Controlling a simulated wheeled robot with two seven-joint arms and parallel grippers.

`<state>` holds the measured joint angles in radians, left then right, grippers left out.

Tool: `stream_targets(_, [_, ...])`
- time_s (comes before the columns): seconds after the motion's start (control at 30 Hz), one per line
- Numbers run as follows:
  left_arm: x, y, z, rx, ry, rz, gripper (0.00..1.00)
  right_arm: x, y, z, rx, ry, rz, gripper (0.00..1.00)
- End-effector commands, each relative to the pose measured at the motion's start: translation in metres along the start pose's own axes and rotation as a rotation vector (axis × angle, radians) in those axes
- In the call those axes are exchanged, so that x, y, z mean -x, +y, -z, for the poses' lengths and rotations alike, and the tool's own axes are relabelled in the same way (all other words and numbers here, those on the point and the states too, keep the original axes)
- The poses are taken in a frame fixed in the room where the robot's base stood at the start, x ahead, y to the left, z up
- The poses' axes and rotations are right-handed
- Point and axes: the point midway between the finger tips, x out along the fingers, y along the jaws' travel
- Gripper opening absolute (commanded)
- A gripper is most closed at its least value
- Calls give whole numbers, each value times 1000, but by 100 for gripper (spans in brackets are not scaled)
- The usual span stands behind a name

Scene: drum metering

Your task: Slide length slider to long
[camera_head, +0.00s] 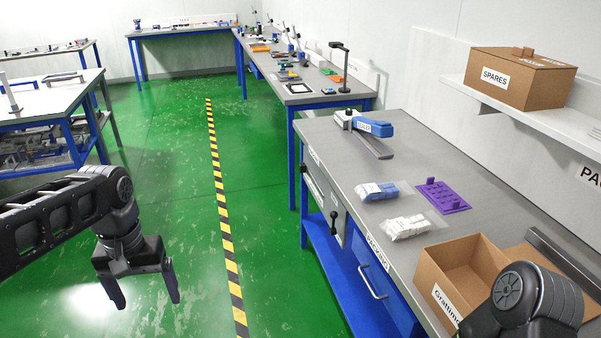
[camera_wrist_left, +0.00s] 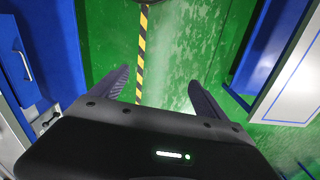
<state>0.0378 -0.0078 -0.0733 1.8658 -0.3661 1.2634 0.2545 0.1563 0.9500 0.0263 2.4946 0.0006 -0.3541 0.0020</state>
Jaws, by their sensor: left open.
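A light grey panel (camera_head: 324,199) is set in the front of the near bench. A black knob on a stem (camera_head: 333,221) sticks out of its lower right part. I cannot tell for sure whether this is the length slider, and no long or short mark is readable. My left gripper (camera_head: 147,301) is open and empty, pointing down above the green floor, well to the left of the panel. Its two spread fingers also show in the left wrist view (camera_wrist_left: 162,88) with only floor between them. My right gripper is out of view; only a dark arm joint shows at lower right.
The near bench (camera_head: 310,124) carries a blue sealer (camera_head: 371,126), bags of blue parts (camera_head: 384,191) and white parts (camera_head: 405,226), a purple plate (camera_head: 442,196) and an open carton (camera_head: 432,276). A drawer handle (camera_head: 373,283) sticks out below. The striped floor aisle is clear.

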Motion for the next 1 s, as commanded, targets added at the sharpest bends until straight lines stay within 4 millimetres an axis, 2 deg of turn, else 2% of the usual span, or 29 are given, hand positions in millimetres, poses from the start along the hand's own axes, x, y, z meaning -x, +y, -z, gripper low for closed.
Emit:
stream_targets(0.27, [0,0,0,0,0,0,85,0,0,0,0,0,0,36])
stream_targets(0.37, [-1,1,0,-1,-1,-1,79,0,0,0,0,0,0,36])
stream_targets(0.47, [-14,8,2,-17,-6,-10,71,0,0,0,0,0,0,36])
stream_targets(0.53, [-35,21,6,-40,-9,-27,66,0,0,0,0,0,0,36])
stream_targets(0.57, [-47,29,7,-54,-11,-38,63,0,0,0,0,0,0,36])
stream_targets(0.67, [-105,63,7,-106,-21,-93,55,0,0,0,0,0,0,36])
stream_targets(0.77, [-178,106,-9,-152,-34,-171,55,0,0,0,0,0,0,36])
stream_targets(0.8, [-209,124,-22,-163,-39,-206,55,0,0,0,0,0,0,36])
stream_targets(0.87, [-253,148,-46,-171,-44,-255,55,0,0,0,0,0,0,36])
stream_targets(0.9, [-279,161,-65,-170,-47,-284,55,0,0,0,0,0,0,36])
stream_targets(1.0, [-330,187,-116,-153,-48,-338,55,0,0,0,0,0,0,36])
